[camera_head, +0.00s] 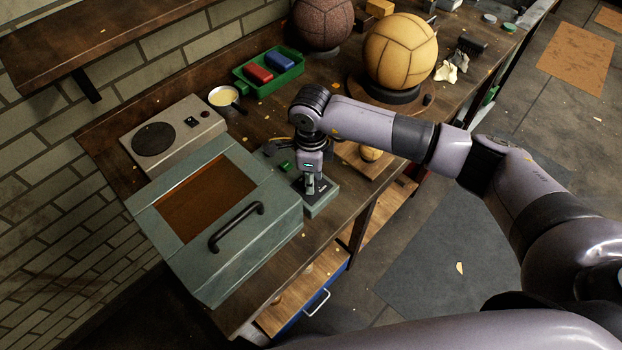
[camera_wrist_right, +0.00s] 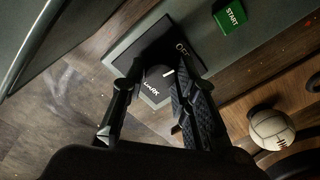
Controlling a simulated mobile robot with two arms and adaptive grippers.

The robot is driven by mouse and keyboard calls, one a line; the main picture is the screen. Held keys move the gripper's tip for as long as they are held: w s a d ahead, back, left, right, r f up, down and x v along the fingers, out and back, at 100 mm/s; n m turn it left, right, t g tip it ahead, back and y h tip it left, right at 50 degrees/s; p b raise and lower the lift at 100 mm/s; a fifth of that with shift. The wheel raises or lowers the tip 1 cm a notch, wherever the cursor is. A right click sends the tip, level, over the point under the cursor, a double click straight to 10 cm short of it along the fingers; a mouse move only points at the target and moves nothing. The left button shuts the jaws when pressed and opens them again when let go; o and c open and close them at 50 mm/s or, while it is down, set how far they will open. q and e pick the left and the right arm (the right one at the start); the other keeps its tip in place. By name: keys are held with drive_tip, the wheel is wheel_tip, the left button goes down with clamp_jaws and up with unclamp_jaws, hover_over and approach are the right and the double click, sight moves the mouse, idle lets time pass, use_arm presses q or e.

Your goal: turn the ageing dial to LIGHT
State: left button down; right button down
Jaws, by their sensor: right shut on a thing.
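The ageing dial (camera_wrist_right: 157,76) is a dark knob with a short white pointer mark in the right wrist view. It sits on a grey-green control box (camera_head: 322,206) at the front corner of the teal ageing cabinet (camera_head: 262,232). Labels reading OFF and apparently DARK show beside the knob; LIGHT is not readable. My right gripper (camera_head: 313,183) points down over the box. In the wrist view its fingers (camera_wrist_right: 156,80) stand on either side of the knob, shut on it. The exact pointer setting is partly hidden. My left gripper is not in view.
A green START button (camera_wrist_right: 231,16) sits on the same panel. A small pale ball (camera_wrist_right: 271,130) lies to the right. A hotplate (camera_head: 160,138), a cup (camera_head: 224,99), a green tray (camera_head: 270,72) and a large tan ball (camera_head: 401,50) stand along the bench.

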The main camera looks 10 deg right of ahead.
drive_tip(key=m+b, duration=0.3)
drive_tip(key=m, duration=0.1)
drive_tip(key=shift+w+f, duration=0.1)
drive_tip(key=shift+f, duration=0.05)
drive_tip(key=shift+m+b, duration=1.25)
drive_tip(key=shift+m, duration=0.85)
drive_tip(key=shift+r, duration=0.2)
drive_tip(key=c, duration=1.2)
unclamp_jaws()
drive_tip(key=shift+c, duration=0.2)
wheel_tip(320, 180, up, 12)
